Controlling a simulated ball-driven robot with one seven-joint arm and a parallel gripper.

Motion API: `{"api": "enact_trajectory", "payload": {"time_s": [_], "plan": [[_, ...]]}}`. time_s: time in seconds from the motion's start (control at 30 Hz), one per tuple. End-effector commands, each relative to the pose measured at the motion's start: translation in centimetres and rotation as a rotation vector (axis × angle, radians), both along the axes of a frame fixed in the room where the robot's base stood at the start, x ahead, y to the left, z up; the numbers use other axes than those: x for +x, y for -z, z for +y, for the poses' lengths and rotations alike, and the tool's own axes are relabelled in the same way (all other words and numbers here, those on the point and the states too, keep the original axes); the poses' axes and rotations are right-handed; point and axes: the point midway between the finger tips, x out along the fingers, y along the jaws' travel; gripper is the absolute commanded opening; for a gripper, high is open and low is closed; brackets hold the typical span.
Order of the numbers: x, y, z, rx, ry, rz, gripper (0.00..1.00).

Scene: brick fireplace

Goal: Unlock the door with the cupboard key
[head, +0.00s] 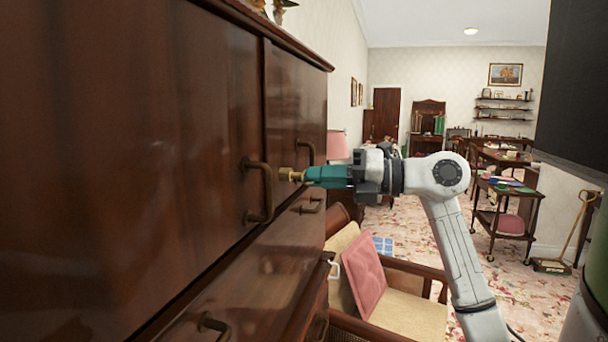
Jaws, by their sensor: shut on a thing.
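A large dark wooden cupboard (130,130) fills the left of the head view. It has two tall doors with a seam between them, and each has a curved brass handle. My gripper (307,175) has teal fingers and points left at the right door (293,105). It is shut on a small brass key (290,174), which sticks out toward the door between the two handles. The key's tip meets the door face in the picture; I cannot tell whether it is inside the lock. The keyhole is not visible.
Drawers with brass handles (214,325) lie below the doors. A cushioned armchair (405,312) with a pink pillow (363,275) stands below my arm. A pink lamp (337,146) is behind the gripper. A trolley (507,205) stands at right, with open floor before it.

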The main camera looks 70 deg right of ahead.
Motion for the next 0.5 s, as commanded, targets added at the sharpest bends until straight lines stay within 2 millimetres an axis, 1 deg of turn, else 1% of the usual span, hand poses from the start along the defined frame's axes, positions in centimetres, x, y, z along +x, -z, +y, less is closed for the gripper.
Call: {"api": "enact_trajectory", "payload": {"time_s": [0.3,0.5], "plan": [[-0.01,-0.18,-0.01,0.131,0.000,0.010,0.00],[-0.01,-0.03,-0.01,0.168,0.000,0.013,0.00]]}}
